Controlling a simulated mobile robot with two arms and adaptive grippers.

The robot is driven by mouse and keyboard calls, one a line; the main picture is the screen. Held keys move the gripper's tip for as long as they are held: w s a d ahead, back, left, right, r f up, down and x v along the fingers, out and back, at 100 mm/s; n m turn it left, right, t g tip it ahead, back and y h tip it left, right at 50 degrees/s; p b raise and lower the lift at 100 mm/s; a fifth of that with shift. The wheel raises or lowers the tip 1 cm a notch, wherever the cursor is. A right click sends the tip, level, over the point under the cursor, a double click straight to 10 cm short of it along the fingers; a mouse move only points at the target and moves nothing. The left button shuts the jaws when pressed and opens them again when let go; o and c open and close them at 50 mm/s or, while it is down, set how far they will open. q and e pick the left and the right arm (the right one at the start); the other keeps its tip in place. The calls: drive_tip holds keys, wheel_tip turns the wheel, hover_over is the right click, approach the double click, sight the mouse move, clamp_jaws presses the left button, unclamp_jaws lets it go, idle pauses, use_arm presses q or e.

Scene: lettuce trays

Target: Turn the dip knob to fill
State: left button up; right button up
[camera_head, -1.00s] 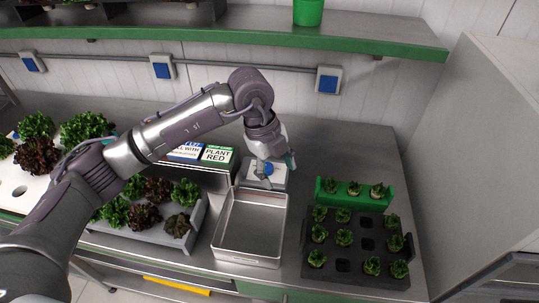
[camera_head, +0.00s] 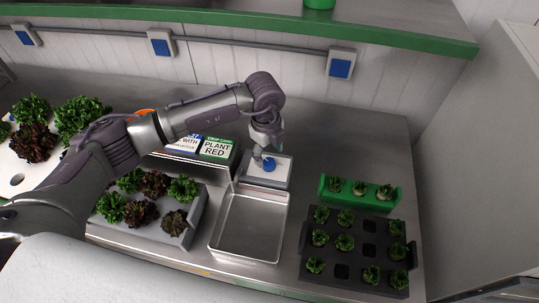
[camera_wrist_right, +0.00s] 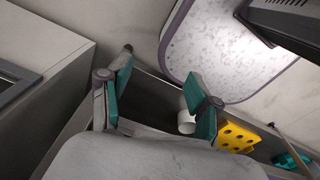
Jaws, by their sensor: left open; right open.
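The blue dip knob (camera_head: 269,165) sits on a pale square panel (camera_head: 283,172) behind the empty metal basin (camera_head: 217,236). My left gripper (camera_head: 265,158) points down at the knob from above, with its fingertips right by it; I cannot tell whether they touch it. The left gripper is open, and its fingers partly cover the knob's far side. My right gripper (camera_wrist_right: 158,98) shows only in the right wrist view, with its teal-padded fingers apart and nothing between them.
Signs (camera_head: 216,148), one reading "PLANT RED", stand left of the knob. A tray of lettuces (camera_head: 192,231) is left of the basin. A dark seedling tray (camera_head: 324,268) and a green holder (camera_head: 350,201) are on the right. A yellow holed piece (camera_wrist_right: 237,138) shows beside my right gripper.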

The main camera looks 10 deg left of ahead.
sight(269, 163)
use_arm(q)
wheel_tip(269, 163, down, 2)
drive_tip(key=shift+f+p, duration=0.25)
drive_tip(key=shift+p, duration=0.05)
drive_tip(key=shift+f, duration=0.4)
drive_tip(key=shift+d+f, duration=0.1)
drive_tip(key=shift+f, duration=0.2)
drive_tip(key=shift+c, duration=0.4)
drive_tip(key=c, duration=0.8)
drive_tip(key=shift+c, duration=1.3)
use_arm(e)
drive_tip(key=shift+w+a+r, duration=0.2)
drive_tip(key=shift+w+r, duration=0.35)
drive_tip(key=shift+w, duration=0.35)
